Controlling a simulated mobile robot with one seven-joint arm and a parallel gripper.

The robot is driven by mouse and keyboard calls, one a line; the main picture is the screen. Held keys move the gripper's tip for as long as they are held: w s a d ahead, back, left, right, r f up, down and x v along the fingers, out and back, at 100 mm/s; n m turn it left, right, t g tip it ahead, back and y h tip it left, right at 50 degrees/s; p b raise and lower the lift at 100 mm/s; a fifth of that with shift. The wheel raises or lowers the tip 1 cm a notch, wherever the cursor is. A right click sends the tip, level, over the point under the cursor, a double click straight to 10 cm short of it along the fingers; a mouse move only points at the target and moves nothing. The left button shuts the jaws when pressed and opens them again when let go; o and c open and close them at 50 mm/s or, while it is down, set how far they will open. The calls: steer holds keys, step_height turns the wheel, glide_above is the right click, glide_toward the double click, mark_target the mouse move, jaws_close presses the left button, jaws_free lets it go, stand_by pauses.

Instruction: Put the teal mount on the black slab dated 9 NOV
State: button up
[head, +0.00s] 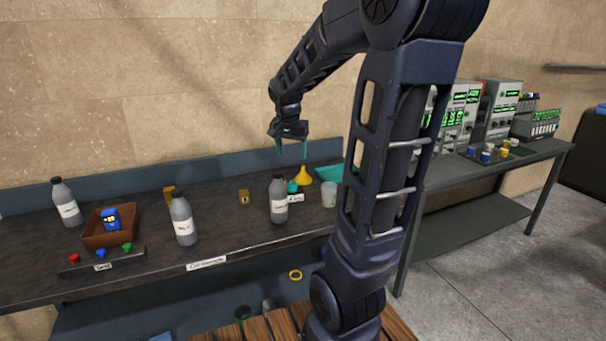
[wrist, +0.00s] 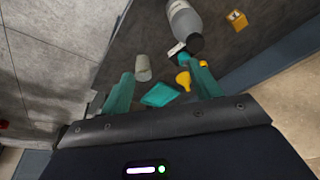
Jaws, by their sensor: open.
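My gripper (head: 292,150) is open and empty, with teal fingertips, in the air above the back of the dark bench; its fingers also frame the wrist view (wrist: 162,76). A small teal piece (head: 292,186), possibly the teal mount, is below it, partly hidden by a grey bottle (head: 279,203). A white label (head: 296,198) is just in front of that piece; its text is too small to read. A dark slab (head: 75,266) at the bench's left front has red, blue and green pieces on it and its own label, also unreadable. I cannot tell which slab is dated 9 NOV.
Other bottles (head: 183,220) and a brown box (head: 92,238) with a blue item stand left. The bench front between the bottles is clear.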

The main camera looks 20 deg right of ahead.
steer(key=s+a+n+t, duration=0.1)
steer(key=s+n, duration=0.3)
steer(key=s, duration=0.6)
steer(key=s+a+r+n+y, duration=0.1)
steer(key=s+a+n, duration=0.2)
steer(key=s, duration=0.7)
steer(key=shift+s+a+r+n+t+y, duration=0.3)
steer(key=shift+n+t, duration=0.1)
steer(key=shift+n, duration=0.1)
steer(key=shift+d, duration=0.1)
